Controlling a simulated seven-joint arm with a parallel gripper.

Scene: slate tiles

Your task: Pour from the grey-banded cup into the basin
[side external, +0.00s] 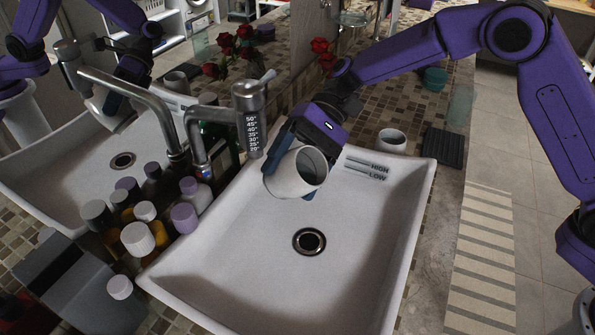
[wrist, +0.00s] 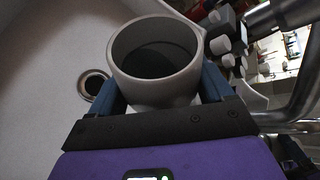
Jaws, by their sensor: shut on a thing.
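My gripper (side external: 292,165) is shut on a pale cup (side external: 290,177), with a finger on either side of it. The cup is held above the far part of the white basin (side external: 250,235), clear of its floor. In the wrist view the cup (wrist: 155,88) shows a round rim and a dark inside between the blue fingers. I cannot make out a grey band on it or what it holds. No stream shows. The basin's drain (side external: 309,241) is open to view, also in the wrist view (wrist: 94,85).
A second pale cup (side external: 392,141) stands on the counter behind the basin, near a dark ribbed mat (side external: 444,147). A metal faucet (side external: 205,150) rises at the basin's left. Several capped bottles (side external: 138,238) crowd the left edge. The basin's middle and front are clear.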

